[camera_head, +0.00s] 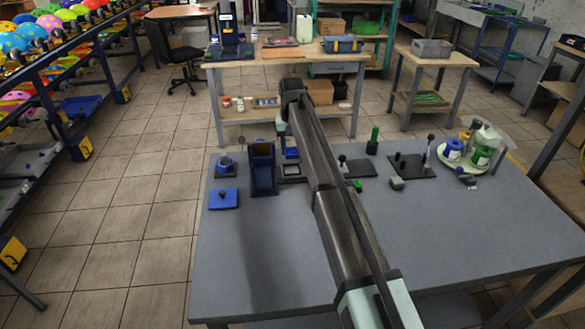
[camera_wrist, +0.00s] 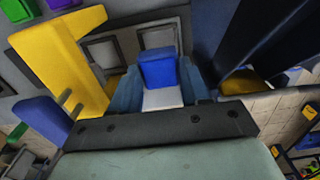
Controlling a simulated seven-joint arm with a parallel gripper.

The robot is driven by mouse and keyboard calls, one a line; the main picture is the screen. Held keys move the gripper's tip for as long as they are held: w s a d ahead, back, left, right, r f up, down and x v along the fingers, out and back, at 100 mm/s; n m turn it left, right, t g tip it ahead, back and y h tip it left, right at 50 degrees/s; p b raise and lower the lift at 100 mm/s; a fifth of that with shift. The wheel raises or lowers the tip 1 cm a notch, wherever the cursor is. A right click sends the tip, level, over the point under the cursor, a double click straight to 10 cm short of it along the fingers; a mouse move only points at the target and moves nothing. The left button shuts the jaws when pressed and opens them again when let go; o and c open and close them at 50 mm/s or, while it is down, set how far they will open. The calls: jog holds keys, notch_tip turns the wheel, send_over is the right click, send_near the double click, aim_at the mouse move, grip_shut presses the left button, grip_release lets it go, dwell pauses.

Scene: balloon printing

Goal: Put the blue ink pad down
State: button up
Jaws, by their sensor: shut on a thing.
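In the wrist view my gripper (camera_wrist: 158,88) is shut on a blue block with a pale lower part, which I take for the blue ink pad (camera_wrist: 157,68). It sits between the two blue-grey fingers. In the head view my arm reaches over the grey table to its far edge, and it mostly hides the gripper. A small blue piece (camera_head: 291,153) shows just left of the arm there. I cannot tell whether the held pad touches a surface.
On the grey table (camera_head: 250,260) a flat blue piece (camera_head: 223,198), a small blue block (camera_head: 224,166) and a dark blue stand (camera_head: 263,168) are left of my arm. Dark plates and a round tray of bottles (camera_head: 465,160) are to the right. The front left is clear.

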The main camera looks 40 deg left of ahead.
jog(key=shift+r, duration=0.6)
